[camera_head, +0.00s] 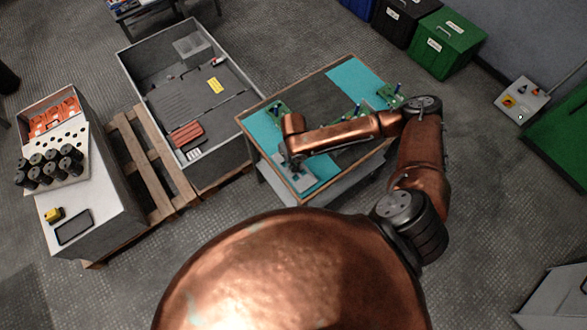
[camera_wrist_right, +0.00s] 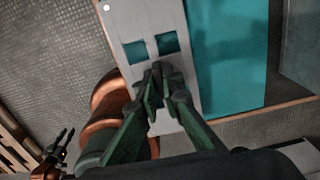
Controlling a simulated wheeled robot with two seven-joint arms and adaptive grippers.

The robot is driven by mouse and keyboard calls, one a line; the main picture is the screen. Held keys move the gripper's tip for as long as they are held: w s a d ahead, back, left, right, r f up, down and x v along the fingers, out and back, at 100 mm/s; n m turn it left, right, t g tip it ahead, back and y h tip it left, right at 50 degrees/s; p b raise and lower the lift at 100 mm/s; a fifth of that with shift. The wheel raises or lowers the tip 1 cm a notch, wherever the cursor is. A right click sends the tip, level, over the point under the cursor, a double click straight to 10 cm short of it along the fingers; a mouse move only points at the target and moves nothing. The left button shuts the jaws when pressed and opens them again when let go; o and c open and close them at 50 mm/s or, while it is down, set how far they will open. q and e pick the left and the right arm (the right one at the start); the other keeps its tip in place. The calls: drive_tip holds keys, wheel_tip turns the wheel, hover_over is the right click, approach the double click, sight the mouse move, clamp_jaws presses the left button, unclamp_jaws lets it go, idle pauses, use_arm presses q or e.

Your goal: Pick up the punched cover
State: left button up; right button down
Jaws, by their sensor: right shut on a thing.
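The punched cover (camera_head: 301,184) is a flat light-grey plate at the near left part of the workbench, over a teal mat. In the right wrist view, the cover (camera_wrist_right: 150,22) shows two square holes side by side. My right gripper (camera_wrist_right: 160,80) is shut on the cover just below these holes. In the head view my right gripper (camera_head: 293,160) is partly hidden by its own arm. I cannot tell whether the cover touches the mat. A dark forked shape (camera_wrist_right: 55,152) at the lower left of the wrist view may be my left gripper; its jaws are unclear.
The workbench has a wooden rim (camera_head: 335,64) and green circuit boards (camera_head: 390,94). A grey crate (camera_head: 150,75) stands on a pallet to its left. A cabinet (camera_head: 85,210) with black cylinders is further left. Several coloured bins (camera_head: 445,45) stand at the back right.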

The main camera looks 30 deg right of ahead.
drive_tip(key=shift+s+f, duration=0.15)
drive_tip(key=shift+s, duration=0.1)
